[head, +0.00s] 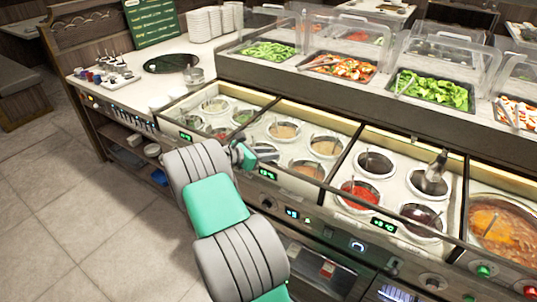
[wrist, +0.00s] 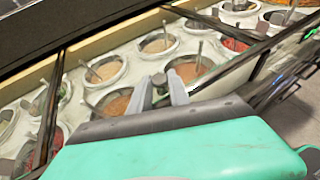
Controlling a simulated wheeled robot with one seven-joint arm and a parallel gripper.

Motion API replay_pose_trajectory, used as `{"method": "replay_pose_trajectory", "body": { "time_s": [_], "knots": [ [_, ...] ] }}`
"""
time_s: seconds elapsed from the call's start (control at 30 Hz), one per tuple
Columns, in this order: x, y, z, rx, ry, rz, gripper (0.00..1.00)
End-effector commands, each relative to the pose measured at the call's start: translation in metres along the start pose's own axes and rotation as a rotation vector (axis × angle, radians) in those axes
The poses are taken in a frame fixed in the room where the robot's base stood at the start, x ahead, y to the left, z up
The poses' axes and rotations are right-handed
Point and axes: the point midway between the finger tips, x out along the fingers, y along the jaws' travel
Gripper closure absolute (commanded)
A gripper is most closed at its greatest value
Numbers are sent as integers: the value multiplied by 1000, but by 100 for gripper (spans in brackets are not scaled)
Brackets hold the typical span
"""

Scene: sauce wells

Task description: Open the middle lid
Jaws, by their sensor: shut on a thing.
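The middle lid (head: 303,152) appears as a clear, dark-framed pane over the middle well section, which holds several pots of brown sauce. It looks down and closed, though the clear pane is hard to make out. My gripper (head: 264,153) is at the front left part of this section. In the wrist view my gripper (wrist: 168,86) has its two grey fingers close together around a small dark part, seemingly the lid's handle. The fingers partly hide that part. Brown sauce pots (wrist: 158,43) show just beyond the fingertips.
A left well section (head: 215,108) and a right one with red sauce (head: 360,195) flank the middle. An orange soup well (head: 497,226) is far right. Salad trays (head: 430,88) under clear covers stand behind. Open floor (head: 70,220) lies at the left front.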

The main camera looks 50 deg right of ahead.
Motion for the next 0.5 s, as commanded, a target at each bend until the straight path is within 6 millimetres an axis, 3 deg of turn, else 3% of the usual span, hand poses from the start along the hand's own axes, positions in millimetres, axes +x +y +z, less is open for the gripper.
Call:
{"method": "replay_pose_trajectory", "body": {
  "time_s": [0.5],
  "knots": [
    [0,0,0,0,0,0,100]
  ]
}}
